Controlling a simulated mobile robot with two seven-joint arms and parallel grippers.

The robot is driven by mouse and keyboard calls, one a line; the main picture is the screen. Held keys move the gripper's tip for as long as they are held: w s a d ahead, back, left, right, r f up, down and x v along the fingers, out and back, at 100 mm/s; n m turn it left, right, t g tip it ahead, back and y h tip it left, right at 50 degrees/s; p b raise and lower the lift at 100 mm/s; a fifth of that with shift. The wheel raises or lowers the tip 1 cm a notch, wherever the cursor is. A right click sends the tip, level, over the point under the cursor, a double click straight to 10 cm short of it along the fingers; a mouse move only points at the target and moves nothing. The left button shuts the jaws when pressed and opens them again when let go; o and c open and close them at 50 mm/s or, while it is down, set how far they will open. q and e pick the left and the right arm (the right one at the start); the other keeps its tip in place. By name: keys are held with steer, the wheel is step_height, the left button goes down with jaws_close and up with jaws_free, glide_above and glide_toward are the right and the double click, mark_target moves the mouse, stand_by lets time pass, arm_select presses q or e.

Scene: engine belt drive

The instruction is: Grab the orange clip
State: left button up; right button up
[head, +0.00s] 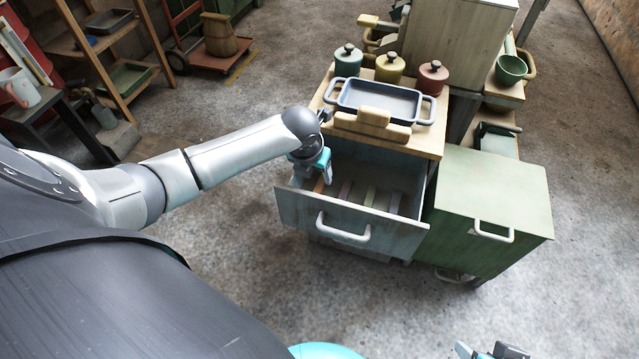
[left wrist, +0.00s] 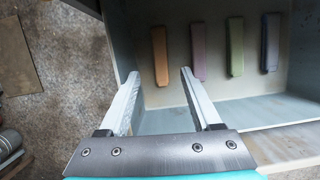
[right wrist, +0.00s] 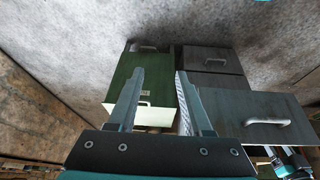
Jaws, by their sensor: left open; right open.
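The orange clip (left wrist: 160,56) lies flat at the left end of a row of coloured clips in the open drawer (head: 345,224). In the head view the orange clip (head: 319,186) shows just beside my left gripper (head: 326,174). My left gripper is open and empty over the drawer. In the left wrist view its fingertips (left wrist: 160,74) point toward the orange clip, one to each side, apart from it. My right gripper (head: 492,351) is open and empty at the bottom right of the head view, far from the drawer.
Pink (left wrist: 198,52), green (left wrist: 235,46) and purple (left wrist: 270,42) clips lie right of the orange one. The drawer walls surround them. Above stands a counter with a blue tray (head: 383,100) and three lidded jars (head: 389,68). A green cabinet (head: 490,200) stands to the right.

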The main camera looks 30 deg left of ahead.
mark_target(319, 186)
arm_select(q)
steer(key=shift+b+x, duration=0.35)
steer(key=shift+x, duration=0.55)
steer(key=shift+b+x, duration=0.6)
steer(key=shift+x, duration=0.25)
steer(key=shift+w+f+b, duration=0.2)
steer(key=shift+f+b, duration=0.25)
steer(key=shift+f, duration=0.15)
steer(key=shift+w+f+b, duration=0.15)
steer(key=shift+f+b, duration=0.25)
steer(key=shift+f, duration=0.15)
steer(key=shift+w+f+b, duration=0.15)
steer(key=shift+f+b, duration=0.15)
steer(key=shift+f, duration=0.15)
arm_select(e)
steer(key=w+a+r+t+y, duration=0.1)
steer(key=w+a+t+y, duration=0.2)
steer(key=w+a+t, duration=0.2)
steer(key=shift+w+a+r+n+t+y, duration=0.25)
steer(key=shift+a+t, duration=0.45)
steer(key=shift+a, duration=0.55)
arm_select(q)
jaws_close()
